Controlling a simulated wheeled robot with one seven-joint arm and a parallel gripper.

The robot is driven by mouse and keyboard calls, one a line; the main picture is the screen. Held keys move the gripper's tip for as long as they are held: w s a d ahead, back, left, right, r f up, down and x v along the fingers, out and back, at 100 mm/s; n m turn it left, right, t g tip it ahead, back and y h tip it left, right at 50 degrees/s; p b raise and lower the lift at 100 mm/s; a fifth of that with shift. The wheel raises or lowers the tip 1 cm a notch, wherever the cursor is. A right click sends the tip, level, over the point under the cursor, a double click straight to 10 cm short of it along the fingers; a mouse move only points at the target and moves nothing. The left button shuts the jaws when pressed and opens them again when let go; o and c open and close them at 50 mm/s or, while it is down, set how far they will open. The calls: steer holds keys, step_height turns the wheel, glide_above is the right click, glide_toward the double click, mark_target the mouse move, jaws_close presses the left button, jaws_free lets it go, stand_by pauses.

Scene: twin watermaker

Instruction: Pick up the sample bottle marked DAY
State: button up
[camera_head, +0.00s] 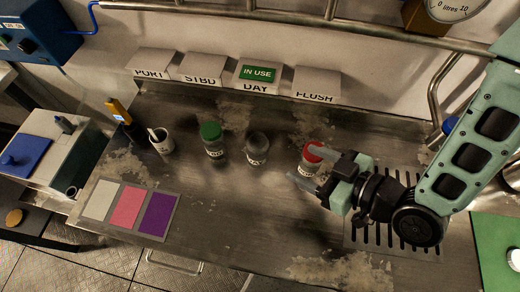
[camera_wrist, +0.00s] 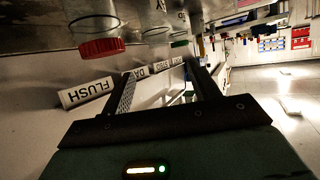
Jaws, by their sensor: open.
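Three small clear bottles stand upright on the steel bench: one with a green cap (camera_head: 211,137), one with a dark grey cap (camera_head: 257,146) and one with a red cap (camera_head: 311,157). My gripper (camera_head: 302,166) is open and empty, low over the bench and close beside the red-capped bottle. In the wrist view the red cap (camera_wrist: 101,48) is left of my gripper fingers (camera_wrist: 163,76), and a green cap (camera_wrist: 180,43) shows beyond them.
Stands marked PORT (camera_head: 151,72), STBD (camera_head: 203,77), DAY (camera_head: 255,86) and FLUSH (camera_head: 314,96) line the wall; DAY carries a green IN USE card (camera_head: 257,73). A white cup (camera_head: 161,142) and colour card (camera_head: 130,207) are left. The front middle is clear.

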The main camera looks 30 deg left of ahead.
steer(key=shift+a+f+b, duration=0.8)
steer(key=shift+a+b, duration=0.35)
steer(key=shift+b, duration=1.6)
steer(key=p, duration=0.2)
glide_toward(252, 138)
steer(key=x, duration=0.2)
steer(key=shift+s+a+f, duration=0.1)
steer(key=shift+a+f, duration=0.3)
steer(key=shift+a, duration=0.1)
steer(key=p+x, duration=0.2)
steer(key=x, duration=0.2)
steer(key=shift+a+r+p, duration=0.15)
steer(key=shift+p, duration=0.15)
steer(key=shift+w+a+f, duration=0.3)
steer(key=shift+w+a, duration=0.05)
steer(key=shift+a, duration=0.05)
steer(key=c, duration=1.1)
steer(key=shift+o, duration=0.2)
